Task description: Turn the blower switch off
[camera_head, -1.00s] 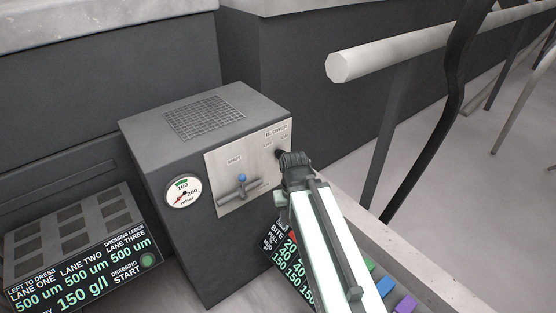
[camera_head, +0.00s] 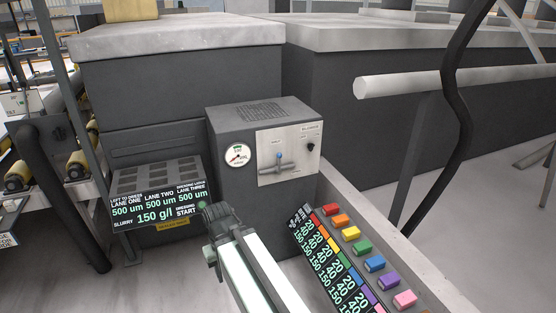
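The blower switch (camera_head: 310,145) is a small dark knob on the right of a pale metal panel (camera_head: 290,165), under a BLOWER label. The panel is on the front of a dark grey box (camera_head: 222,122). Nothing covers the switch, but it is too small to tell whether it points to OFF or ON. My gripper (camera_head: 211,218) is in front of the box, lower left of the panel and well apart from the switch. Its fingers are not clear enough to tell open from shut, and I see nothing held.
Coloured buttons (camera_head: 363,247) and a lit display (camera_head: 330,258) stand at lower right. A lane display (camera_head: 155,207) is at left. A pale rail (camera_head: 420,82) crosses the upper right.

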